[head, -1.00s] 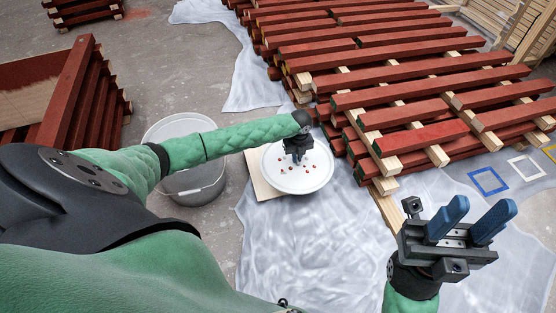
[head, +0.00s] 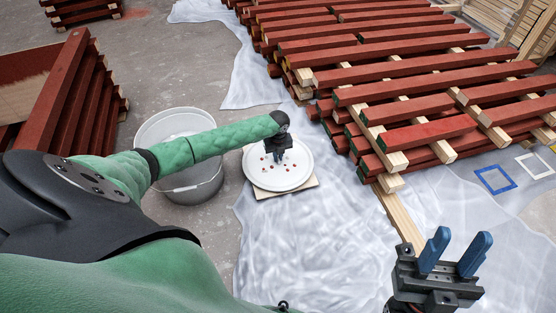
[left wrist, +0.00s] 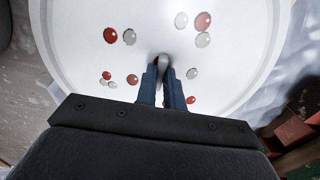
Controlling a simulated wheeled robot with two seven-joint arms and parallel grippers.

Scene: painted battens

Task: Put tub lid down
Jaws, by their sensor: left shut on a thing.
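The tub lid (head: 295,178) is a round white disc with a raised rim and small red and pale spots on top. My left gripper (head: 278,158) reaches down to its middle from above. In the left wrist view the blue fingers of the left gripper (left wrist: 164,88) are closed on a small knob at the centre of the lid (left wrist: 80,55). The lid is over a thin wooden board (head: 312,183); I cannot tell whether they touch. My right gripper (head: 454,254) is at the lower right, its blue fingers apart and empty.
An open grey tub (head: 203,187) stands just left of the lid, partly under my left arm. A stack of red painted battens (head: 400,75) lies at the right on plastic sheeting (head: 300,245). Blue (head: 495,180) and white tape squares mark the sheet.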

